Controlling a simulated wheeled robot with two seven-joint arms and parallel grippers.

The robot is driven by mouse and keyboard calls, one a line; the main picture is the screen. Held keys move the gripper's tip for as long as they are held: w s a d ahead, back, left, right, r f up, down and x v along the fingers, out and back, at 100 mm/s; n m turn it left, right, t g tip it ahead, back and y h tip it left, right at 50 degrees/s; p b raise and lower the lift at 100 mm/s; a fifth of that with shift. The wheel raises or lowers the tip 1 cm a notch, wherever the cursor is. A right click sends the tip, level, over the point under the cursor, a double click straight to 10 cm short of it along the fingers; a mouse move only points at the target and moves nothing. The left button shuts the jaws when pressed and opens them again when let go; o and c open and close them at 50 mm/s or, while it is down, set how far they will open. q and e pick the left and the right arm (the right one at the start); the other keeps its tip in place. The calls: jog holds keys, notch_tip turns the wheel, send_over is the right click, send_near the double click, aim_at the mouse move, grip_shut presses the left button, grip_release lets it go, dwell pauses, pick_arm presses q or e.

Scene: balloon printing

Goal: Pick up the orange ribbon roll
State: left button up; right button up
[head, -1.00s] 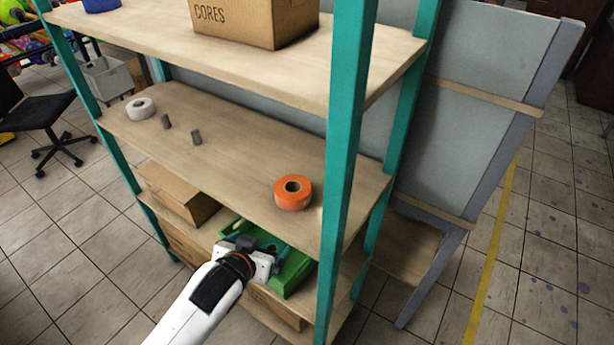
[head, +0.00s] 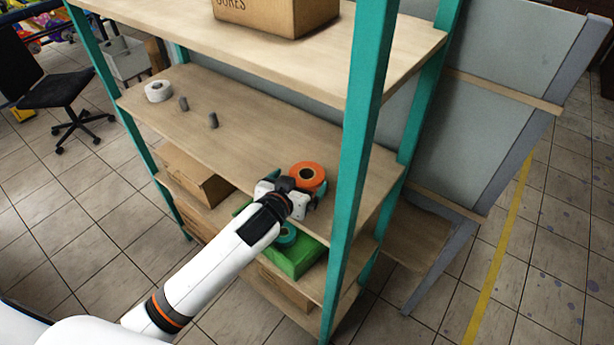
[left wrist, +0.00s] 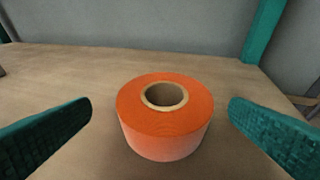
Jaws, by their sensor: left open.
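The orange ribbon roll (head: 307,175) lies flat on the wooden middle shelf, near the right front post. It has a brown core that faces up. In the left wrist view the orange ribbon roll (left wrist: 165,128) sits between the two teal fingertips, with a gap on each side. My left gripper (head: 300,190) is open at the shelf's front edge, close to the roll. Its fingers in the left wrist view (left wrist: 160,130) point toward the roll and do not touch it. My right gripper is not in view.
The teal right front post (head: 362,150) stands close to the right of the roll. The upper shelf (head: 200,15) carries a cardboard box (head: 275,14). A white roll (head: 158,91) and two grey pegs (head: 198,111) stand left on the middle shelf. A green bin (head: 297,260) is below.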

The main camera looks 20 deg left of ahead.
aim_at(310, 173)
pick_arm(q)
jog(key=shift+w+d, duration=0.1)
jog(key=shift+w, duration=0.25)
jog(key=p+x, duration=0.1)
jog(key=x, duration=0.2)
jog(key=shift+w+d+f+p, duration=0.1)
jog(key=shift+d+f+p, duration=0.05)
jog(key=shift+p, duration=0.15)
jog(key=shift+w+d+f, duration=0.1)
jog(key=shift+w+f, duration=0.15)
jog(key=shift+w, duration=0.2)
jog(key=c, duration=1.1)
jog(key=shift+r, duration=0.1)
notch_tip(310, 173, up, 10)
jog(key=shift+f+b, duration=0.1)
jog(key=shift+b, duration=0.65)
